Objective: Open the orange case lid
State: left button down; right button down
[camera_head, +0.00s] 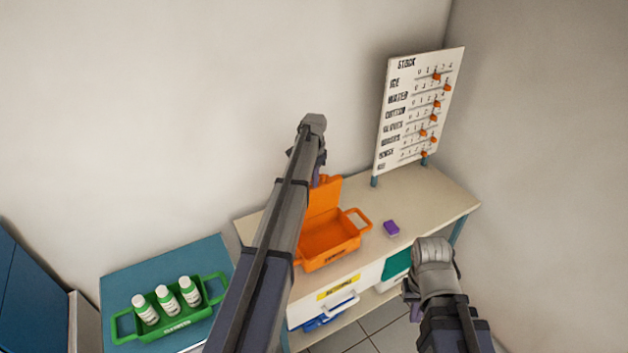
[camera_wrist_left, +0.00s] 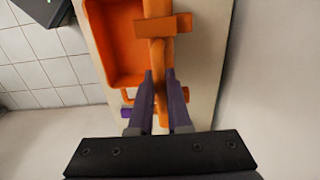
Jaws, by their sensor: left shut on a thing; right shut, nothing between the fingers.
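The orange case (camera_head: 332,243) sits on the beige table, and its lid (camera_head: 325,196) stands raised at the back edge. The inside of the case looks empty. In the left wrist view the case body (camera_wrist_left: 124,45) is at the upper left and the lid (camera_wrist_left: 158,60) is seen edge-on. My left gripper (camera_wrist_left: 162,95) is shut on the lid, with its purple fingers on both sides of the lid's edge. In the head view my left arm hides part of the case and lid. My right gripper (camera_head: 410,300) is shut and empty in front of the table.
A purple block (camera_head: 391,229) lies right of the case. A stock board (camera_head: 420,110) stands at the table's back right. A green tray (camera_head: 170,328) with white bottles is on a teal table at the left.

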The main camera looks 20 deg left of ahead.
pick_arm(q)
jog(key=c, duration=0.9)
grip_release()
jog(key=shift+o, duration=0.2)
notch_tip(320, 180, up, 8)
jog(key=p, duration=0.7)
jog(key=shift+s+d+p, duration=0.1)
jog(key=shift+s+p, duration=0.05)
jog(key=shift+p, duration=0.25)
